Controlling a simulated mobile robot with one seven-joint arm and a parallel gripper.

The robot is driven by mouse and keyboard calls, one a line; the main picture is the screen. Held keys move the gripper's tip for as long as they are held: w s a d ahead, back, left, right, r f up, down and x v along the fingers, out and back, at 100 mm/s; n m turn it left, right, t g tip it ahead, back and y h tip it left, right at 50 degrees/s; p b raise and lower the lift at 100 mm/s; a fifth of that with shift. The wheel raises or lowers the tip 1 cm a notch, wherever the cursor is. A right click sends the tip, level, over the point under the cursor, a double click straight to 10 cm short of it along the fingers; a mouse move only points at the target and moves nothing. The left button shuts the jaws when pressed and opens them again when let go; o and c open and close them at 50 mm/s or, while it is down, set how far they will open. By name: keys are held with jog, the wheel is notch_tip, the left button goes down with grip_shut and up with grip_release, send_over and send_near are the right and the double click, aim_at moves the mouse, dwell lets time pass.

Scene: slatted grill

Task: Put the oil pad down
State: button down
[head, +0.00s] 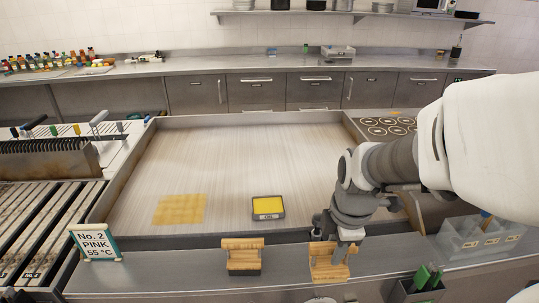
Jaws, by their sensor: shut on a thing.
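My gripper (337,240) is at the front ledge, right of centre, pointing down. It is shut on the oil pad (329,270), a light wooden block with an upright wooden back. The pad is at the grey front ledge; I cannot tell whether it touches the ledge or hangs just above it. The fingertips are partly hidden against the wood. A similar wooden piece with a dark base (243,255) stands on the ledge to the left, apart from my gripper.
A small tray of yellow oil (268,203) sits on the griddle (230,160), right of a yellowish patch (180,209). A "No. 2 PINK 55 °C" sign (94,243) stands left. A clear divided container (480,240) and green-handled tools (428,277) are right. The ledge between the wooden pieces is clear.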

jog(key=shift+n, duration=0.3)
jog(key=shift+w+a+f, duration=0.4)
jog(key=shift+w+f, duration=1.45)
jog(key=shift+w+a+f, duration=0.45)
jog(key=shift+w+f, duration=1.35)
jog(key=shift+w, duration=0.05)
jog(key=shift+w+a+f, duration=0.4)
jog(key=shift+w+f, duration=1.45)
jog(key=shift+f, duration=0.15)
jog(key=c, duration=0.6)
grip_release()
